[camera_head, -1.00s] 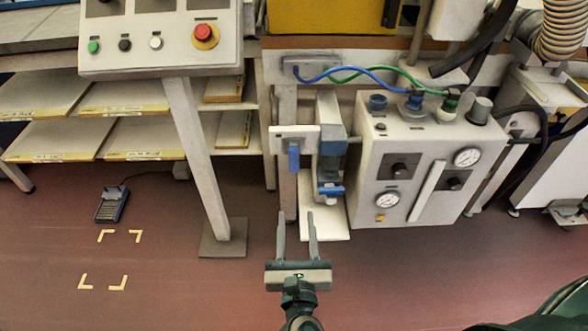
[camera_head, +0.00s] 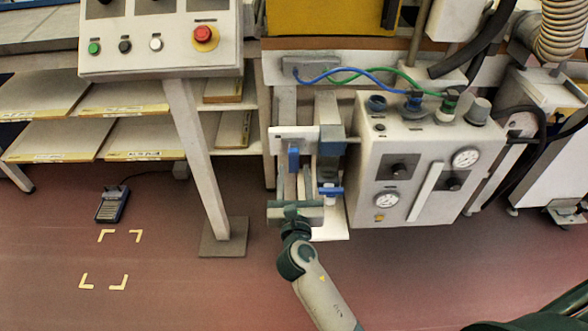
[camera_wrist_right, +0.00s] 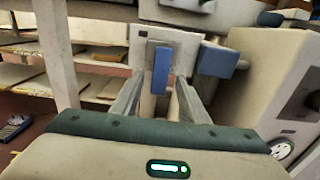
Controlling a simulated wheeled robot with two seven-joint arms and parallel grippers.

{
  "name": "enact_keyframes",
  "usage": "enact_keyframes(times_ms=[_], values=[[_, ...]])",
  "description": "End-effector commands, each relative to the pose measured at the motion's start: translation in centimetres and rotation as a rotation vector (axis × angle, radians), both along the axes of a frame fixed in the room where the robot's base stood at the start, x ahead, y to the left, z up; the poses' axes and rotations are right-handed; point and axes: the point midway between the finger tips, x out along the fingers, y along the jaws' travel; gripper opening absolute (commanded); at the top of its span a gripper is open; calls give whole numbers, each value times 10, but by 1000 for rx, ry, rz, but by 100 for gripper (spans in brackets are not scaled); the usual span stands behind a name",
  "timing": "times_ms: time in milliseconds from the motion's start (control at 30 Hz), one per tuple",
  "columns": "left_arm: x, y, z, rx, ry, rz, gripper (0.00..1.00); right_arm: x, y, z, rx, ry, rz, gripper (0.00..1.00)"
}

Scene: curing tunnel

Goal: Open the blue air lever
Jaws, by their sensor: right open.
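The blue air lever (camera_head: 293,159) hangs down from a white plate (camera_head: 272,140) left of the control box. It also shows upright in the right wrist view (camera_wrist_right: 161,70), in front of the plate. My right gripper (camera_head: 293,178) is open just below and in front of the lever. In the right wrist view, its two fingers (camera_wrist_right: 157,95) stand on either side of the lever's lower end, with a gap on both sides. I cannot tell whether the fingertips reach the lever's depth. My left gripper is not in view.
Right of the lever is a filter unit with a blue bottom part (camera_head: 330,191), close to my right finger. The control box (camera_head: 405,130) with gauges stands farther right. A button panel (camera_head: 160,42) on a leg is at upper left. The floor at lower left is clear around a pedal (camera_head: 112,204).

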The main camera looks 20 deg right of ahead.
Motion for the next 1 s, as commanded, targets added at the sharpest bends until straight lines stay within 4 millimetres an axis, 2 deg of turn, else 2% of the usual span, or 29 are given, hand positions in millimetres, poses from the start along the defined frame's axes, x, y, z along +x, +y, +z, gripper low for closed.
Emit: enact_keyframes(times_ms=[200, 567, 733, 1000], values=[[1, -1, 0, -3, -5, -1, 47, 17, -5, 0, 0, 0, -1, 41], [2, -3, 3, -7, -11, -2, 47, 19, -6, 0, 0, 0, -1, 41], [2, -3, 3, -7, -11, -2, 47, 19, -6, 0, 0, 0, -1, 0], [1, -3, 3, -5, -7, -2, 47, 19, -7, 0, -3, 1, 0, 0]])
